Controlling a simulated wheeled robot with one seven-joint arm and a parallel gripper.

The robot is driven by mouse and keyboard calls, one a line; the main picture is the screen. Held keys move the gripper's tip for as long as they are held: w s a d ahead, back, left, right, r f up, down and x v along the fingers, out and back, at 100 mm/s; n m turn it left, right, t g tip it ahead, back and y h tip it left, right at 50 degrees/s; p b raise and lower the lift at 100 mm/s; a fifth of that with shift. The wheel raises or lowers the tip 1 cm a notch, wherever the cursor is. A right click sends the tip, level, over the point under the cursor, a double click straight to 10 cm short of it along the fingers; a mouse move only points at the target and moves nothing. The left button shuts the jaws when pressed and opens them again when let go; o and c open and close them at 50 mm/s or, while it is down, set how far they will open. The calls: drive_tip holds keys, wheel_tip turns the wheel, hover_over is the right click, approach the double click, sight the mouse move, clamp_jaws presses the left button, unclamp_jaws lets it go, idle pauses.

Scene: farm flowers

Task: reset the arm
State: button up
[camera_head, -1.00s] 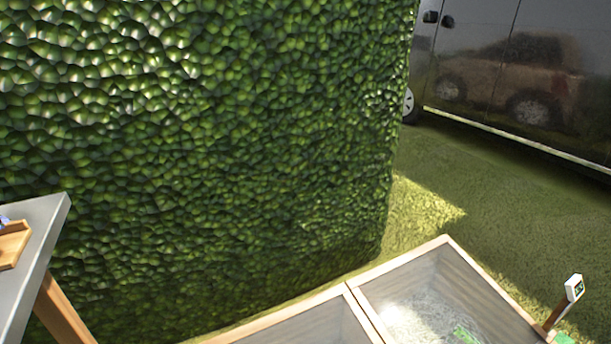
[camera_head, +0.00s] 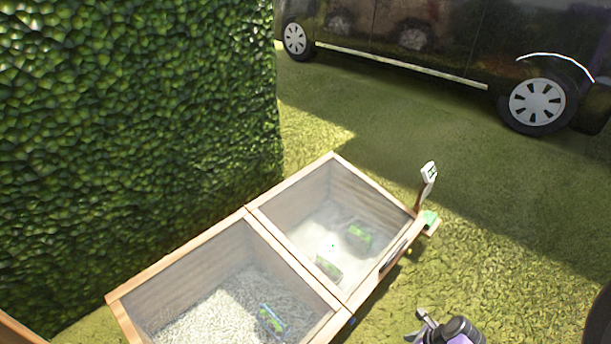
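My gripper (camera_head: 416,326), with grey finger parts on a black and purple wrist, shows at the bottom edge, right of centre. It is over the grass, to the right of the wooden planter box. It is small and cut off by the picture's edge, so I cannot tell whether its fingers are open or shut. I see no object in it. The rest of my arm is out of view.
A wooden two-compartment box (camera_head: 248,209) stands on the grass, with green packets (camera_head: 359,238) and pale granules inside. A white sign on a post (camera_head: 429,172) is at its far right corner. A hedge (camera_head: 130,130) is at left, a dark van (camera_head: 440,40) behind. Grass at right is clear.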

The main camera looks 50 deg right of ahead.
drive_tip(key=s+d+r+n+h, duration=0.1)
drive_tip(key=d+r+n+h, duration=0.25)
drive_tip(key=d, duration=0.35)
wheel_tip(320, 180, up, 8)
drive_tip(key=w+n+h, duration=0.2)
drive_tip(key=n+h, duration=0.2)
drive_tip(key=n, duration=0.5)
drive_tip(key=w+a+r+n+t, duration=0.3)
drive_tip(key=a+r+n, duration=0.3)
drive_tip(key=a+r, duration=0.25)
drive_tip(key=w+a+r+n+t, duration=0.3)
drive_tip(key=a+r+n, duration=0.3)
drive_tip(key=a+r, duration=0.25)
drive_tip(key=w+a+r+n+t, duration=0.35)
drive_tip(key=a+r+n, duration=0.35)
drive_tip(key=r, duration=0.3)
drive_tip(key=s+a+r+n+y, duration=0.3)
drive_tip(key=a+y, duration=0.1)
drive_tip(key=a, duration=0.2)
drive_tip(key=s+a+r+n+y, duration=0.2)
drive_tip(key=s+a+n+y, duration=0.15)
drive_tip(key=a, duration=0.35)
wheel_tip(320, 180, up, 30)
drive_tip(key=p, duration=2.9)
drive_tip(key=shift+w+d+m+t+p, duration=0.25)
drive_tip(key=shift+w+m+t+p, duration=0.05)
drive_tip(key=shift+m+t+p, duration=0.15)
